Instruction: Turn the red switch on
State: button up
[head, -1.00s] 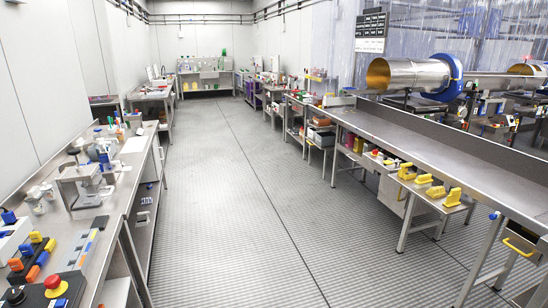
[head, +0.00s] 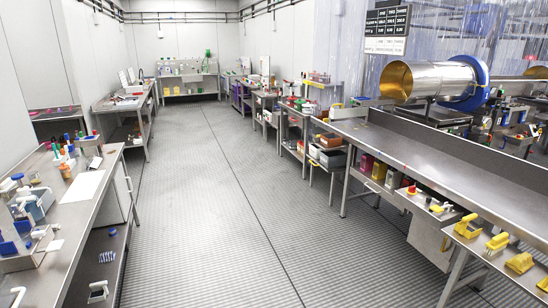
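A small red knob-like part (head: 411,190) shows on the lower ledge in front of the long steel bench on the right. It may be the red switch, but it is too small to tell, and its on or off position cannot be read. My gripper is not in view.
A long steel bench (head: 450,163) runs along the right, with yellow-handled tools (head: 497,242) on a low ledge before it. A steel drum with a blue ring (head: 466,84) stands behind. A cluttered steel table (head: 62,218) lines the left. The ribbed floor (head: 225,200) between is clear.

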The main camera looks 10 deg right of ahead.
aim_at(412, 190)
jog(key=i+z, duration=0.15)
jog(key=i, duration=0.5)
jog(key=i+j+z, duration=0.1)
jog(key=i, duration=0.5)
jog(key=i+j+z, duration=0.15)
jog(key=i, duration=0.45)
jog(key=i+j+z, duration=0.15)
jog(key=i+z, duration=0.15)
jog(key=z, duration=0.15)
jog(key=i+j+z, duration=0.55)
jog(key=z, duration=0.3)
jog(key=i+j+z, duration=0.15)
jog(key=j+z, duration=0.3)
jog(key=i+j+z, duration=0.1)
jog(key=j+z, duration=0.65)
jog(key=j, duration=0.3)
jog(key=j+z, duration=0.3)
jog(key=j, duration=0.35)
